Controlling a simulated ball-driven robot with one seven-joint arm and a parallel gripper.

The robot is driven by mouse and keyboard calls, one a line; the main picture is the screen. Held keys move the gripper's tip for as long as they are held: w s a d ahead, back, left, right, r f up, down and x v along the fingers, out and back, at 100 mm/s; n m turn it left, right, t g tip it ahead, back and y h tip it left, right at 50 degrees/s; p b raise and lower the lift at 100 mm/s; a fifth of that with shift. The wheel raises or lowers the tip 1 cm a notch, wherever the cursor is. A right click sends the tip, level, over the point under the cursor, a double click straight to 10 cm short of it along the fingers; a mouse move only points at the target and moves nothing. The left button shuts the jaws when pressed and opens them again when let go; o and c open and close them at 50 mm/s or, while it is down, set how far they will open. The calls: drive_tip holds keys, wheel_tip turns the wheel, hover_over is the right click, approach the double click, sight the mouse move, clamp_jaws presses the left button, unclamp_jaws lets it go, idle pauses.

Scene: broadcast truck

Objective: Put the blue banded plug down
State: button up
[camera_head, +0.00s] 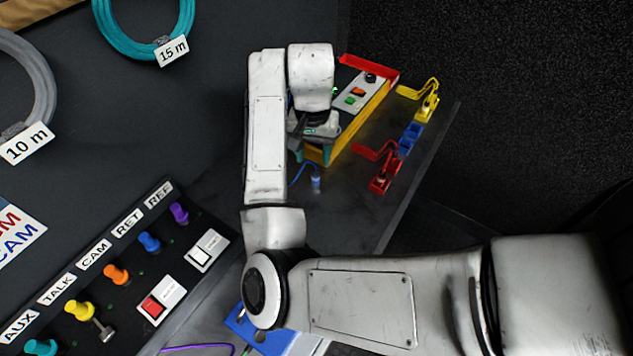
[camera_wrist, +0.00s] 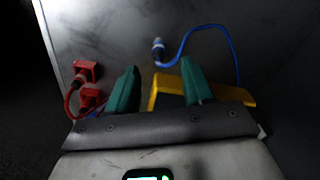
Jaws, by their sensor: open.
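The blue banded plug (camera_head: 316,180) lies on the dark table top, with its blue cable running back toward the yellow-sided box (camera_head: 350,128). The plug also shows in the wrist view (camera_wrist: 158,46), beyond the fingertips and apart from them. My gripper (camera_head: 312,156) is over the near end of the yellow-sided box. In the wrist view its green fingers (camera_wrist: 156,82) are spread apart with no plug between them. Part of the yellow box shows between and behind the fingers. The arm hides part of the box in the head view.
Red connectors (camera_head: 381,182), a blue block (camera_head: 409,138) and a yellow connector (camera_head: 428,106) stand along the table's right side, near its edge. A panel with labelled coloured plugs (camera_head: 116,274) is at the lower left. Coiled cables (camera_head: 140,45) hang at the upper left.

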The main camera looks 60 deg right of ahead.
sight(316, 170)
wheel_tip(316, 170, down, 3)
drive_tip(key=shift+r+b, duration=0.1)
drive_tip(key=shift+b, duration=0.3)
drive_tip(key=shift+d+f, duration=0.2)
drive_tip(key=shift+f, duration=1.1)
drive_tip(key=shift+d+f, duration=0.15)
drive_tip(key=shift+f, duration=1.15)
drive_tip(key=shift+c, duration=0.2)
clamp_jaws()
